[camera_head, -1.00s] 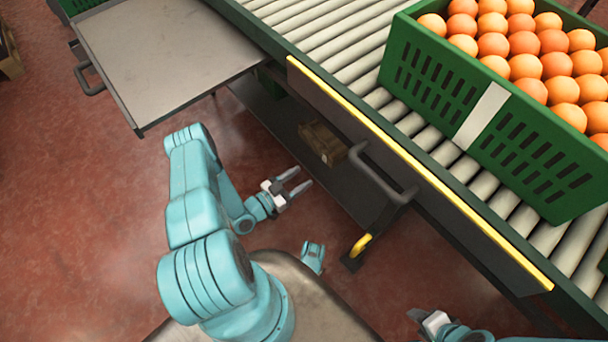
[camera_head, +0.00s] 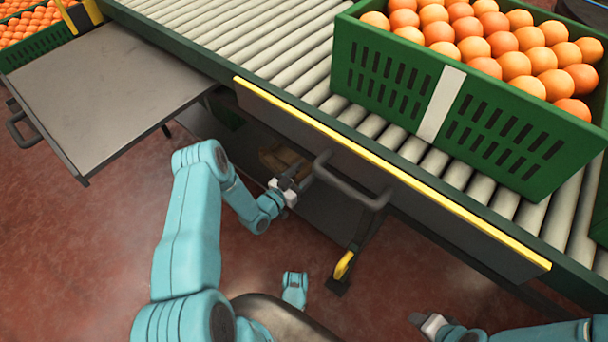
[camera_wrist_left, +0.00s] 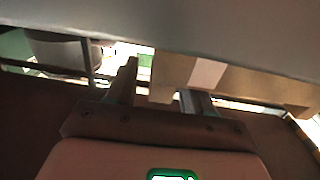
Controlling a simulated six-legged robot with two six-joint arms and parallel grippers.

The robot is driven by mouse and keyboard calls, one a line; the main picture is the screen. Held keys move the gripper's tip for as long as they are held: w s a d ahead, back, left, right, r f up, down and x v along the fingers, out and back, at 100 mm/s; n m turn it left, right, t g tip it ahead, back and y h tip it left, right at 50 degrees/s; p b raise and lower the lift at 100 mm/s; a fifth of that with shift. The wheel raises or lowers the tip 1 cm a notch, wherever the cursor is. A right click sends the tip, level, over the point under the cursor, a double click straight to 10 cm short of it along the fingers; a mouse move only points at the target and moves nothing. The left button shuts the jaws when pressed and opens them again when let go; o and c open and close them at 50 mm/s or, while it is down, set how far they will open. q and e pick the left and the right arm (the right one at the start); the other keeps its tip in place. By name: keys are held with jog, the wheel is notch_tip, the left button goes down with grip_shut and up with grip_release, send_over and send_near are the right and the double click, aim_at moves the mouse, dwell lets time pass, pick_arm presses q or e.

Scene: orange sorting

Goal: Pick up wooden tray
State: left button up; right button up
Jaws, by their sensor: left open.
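A brown box-like thing (camera_head: 283,160), which looks like the wooden tray, sits on the dark lower shelf under the conveyor, partly hidden by my left gripper and the frame. In the left wrist view the brown tray with a white label (camera_wrist_left: 207,74) spans the right half, just beyond the fingers. My left gripper (camera_head: 293,183) is open in front of it, beside the grey handle; its fingers also show in the wrist view (camera_wrist_left: 160,92). Whether a finger touches the tray I cannot tell. My right gripper (camera_head: 430,323) is low at the bottom edge, away from the tray; its jaw opening is unclear.
A roller conveyor (camera_head: 262,45) with a yellow-edged front panel runs above the shelf. A green crate (camera_head: 365,85) of oranges stands on it. A grey handle (camera_head: 345,182) juts out close to my left gripper. A metal side table (camera_head: 100,85) is at left.

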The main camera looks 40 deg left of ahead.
pick_arm(q)
jog(key=shift+w, duration=0.35)
grip_shut()
jog(key=shift+s, duration=0.15)
